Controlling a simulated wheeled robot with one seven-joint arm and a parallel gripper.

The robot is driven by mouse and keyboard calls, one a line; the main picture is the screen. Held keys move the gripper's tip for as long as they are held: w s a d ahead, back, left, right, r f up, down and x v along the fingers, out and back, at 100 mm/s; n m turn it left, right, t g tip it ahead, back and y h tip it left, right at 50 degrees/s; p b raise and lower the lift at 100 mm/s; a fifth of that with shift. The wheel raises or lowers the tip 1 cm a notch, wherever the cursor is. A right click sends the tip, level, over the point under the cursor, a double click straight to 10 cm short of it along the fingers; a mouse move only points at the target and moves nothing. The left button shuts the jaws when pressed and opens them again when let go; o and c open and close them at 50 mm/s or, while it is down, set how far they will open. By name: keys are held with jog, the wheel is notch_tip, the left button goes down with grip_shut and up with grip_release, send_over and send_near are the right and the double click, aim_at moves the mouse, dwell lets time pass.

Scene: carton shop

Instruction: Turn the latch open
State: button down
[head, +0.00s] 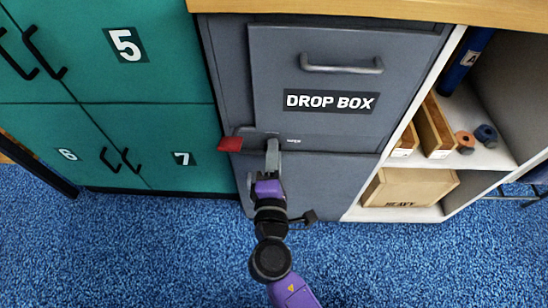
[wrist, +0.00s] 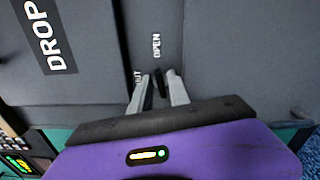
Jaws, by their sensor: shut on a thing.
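The grey drop box (head: 310,115) has a front with a bar handle and a printed sign. My gripper (head: 272,146) is at the lower edge of that front. In the wrist view, the two fingers of my gripper (wrist: 160,88) are shut on the dark latch (wrist: 160,80), of which only a small part shows between them. An "OPEN" label (wrist: 156,46) is just above the latch in the wrist view. Another label ending in "UT" (wrist: 138,76) is partly hidden by a finger. In the head view, a red piece (head: 231,144) sticks out to the left of my gripper.
Green numbered lockers (head: 150,75) with black handles stand on the left. An open white shelf (head: 485,150) on the right holds a box marked "HEAVY" (head: 408,187) and small items. Blue carpet (head: 150,255) in front is clear.

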jog(key=shift+f+m+b, duration=0.15)
jog(key=shift+m+b, duration=0.6)
jog(key=shift+m, duration=0.35)
jog(key=c, duration=1.5)
grip_release()
jog(key=shift+s, duration=0.1)
jog(key=s+p, duration=0.1)
jog(key=s, duration=0.6)
jog(key=shift+s, duration=0.3)
jog(key=shift+a, duration=0.1)
